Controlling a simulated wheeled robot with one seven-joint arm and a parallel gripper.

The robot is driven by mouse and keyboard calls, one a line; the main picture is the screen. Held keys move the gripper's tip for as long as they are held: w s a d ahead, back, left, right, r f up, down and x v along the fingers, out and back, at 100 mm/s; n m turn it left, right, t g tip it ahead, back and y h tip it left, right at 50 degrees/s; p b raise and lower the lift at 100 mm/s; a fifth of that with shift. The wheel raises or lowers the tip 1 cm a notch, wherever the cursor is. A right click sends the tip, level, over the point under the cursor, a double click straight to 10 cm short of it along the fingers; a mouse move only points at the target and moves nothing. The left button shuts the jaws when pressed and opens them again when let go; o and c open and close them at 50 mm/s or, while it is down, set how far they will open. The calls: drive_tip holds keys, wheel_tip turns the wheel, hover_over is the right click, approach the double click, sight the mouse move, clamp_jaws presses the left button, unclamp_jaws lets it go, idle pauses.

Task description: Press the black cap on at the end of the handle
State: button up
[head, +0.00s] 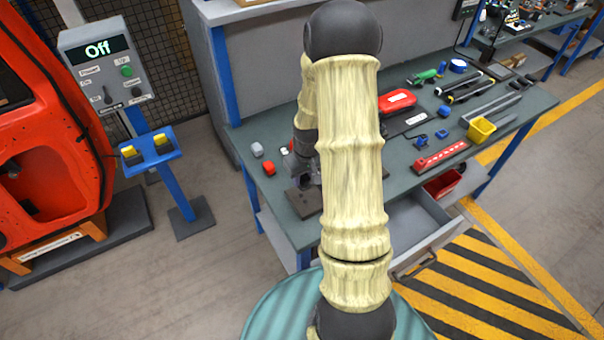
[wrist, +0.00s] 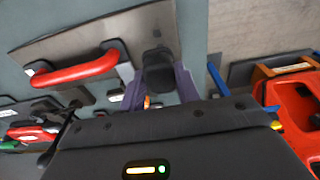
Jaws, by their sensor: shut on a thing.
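A red bar handle (wrist: 78,69) with dark end mounts lies over a grey-brown plate (wrist: 75,40) in the wrist view. My gripper (wrist: 158,82) is shut on a black cap (wrist: 158,57), which shows between and beyond its fingers. The cap is to the right of the handle's right end in the picture, apart from it. Whether the cap touches the plate I cannot tell. In the head view a corner of the plate (head: 303,202) shows on the bench; my arm hides the handle and the cap there.
The green-topped bench (head: 440,120) holds a red case (head: 397,101), a yellow bin (head: 481,130) and several tools. An open drawer (head: 410,225) juts out in front. A red door (head: 45,130) stands left.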

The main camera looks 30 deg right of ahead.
sight(307, 188)
drive_tip(key=shift+f+b, duration=2.25)
drive_tip(key=shift+f, duration=0.65)
drive_tip(key=shift+f+b, duration=0.4)
drive_tip(key=shift+f, duration=0.2)
drive_tip(key=o, duration=1)
drive_tip(key=shift+o, duration=0.2)
drive_tip(key=shift+r, duration=0.1)
wheel_tip(307, 188, up, 17)
drive_tip(key=s+b, duration=0.1)
drive_tip(key=s, duration=0.1)
